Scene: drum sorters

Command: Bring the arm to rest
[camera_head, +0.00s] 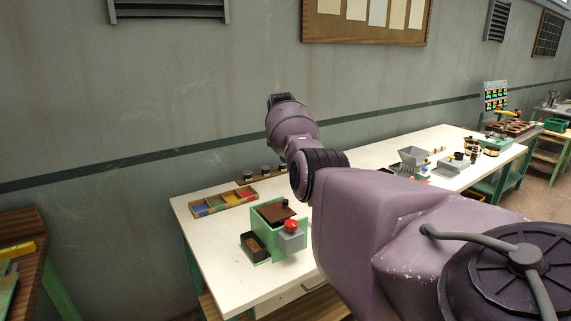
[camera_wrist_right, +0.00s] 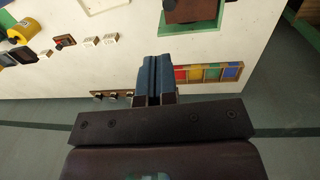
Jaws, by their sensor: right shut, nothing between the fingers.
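My right arm (camera_head: 385,225) is purple and reaches up and forward over the white worktable (camera_head: 185,215) in the head view. Its dark far end (camera_head: 280,100) stands above the table against the grey wall, and the fingers cannot be made out there. In the right wrist view, the blue-grey fingers of my right gripper (camera_wrist_right: 154,80) are closed together with nothing between them. They are above the table and apart from the things on it. My left gripper is not in view.
A green sorter box with a red knob (camera_head: 291,226) stands on the table below the arm. A wooden tray with coloured compartments (camera_head: 225,203) and a rack of small dark knobs (camera_head: 262,174) lie behind it. A grey hopper (camera_head: 413,157) stands farther right.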

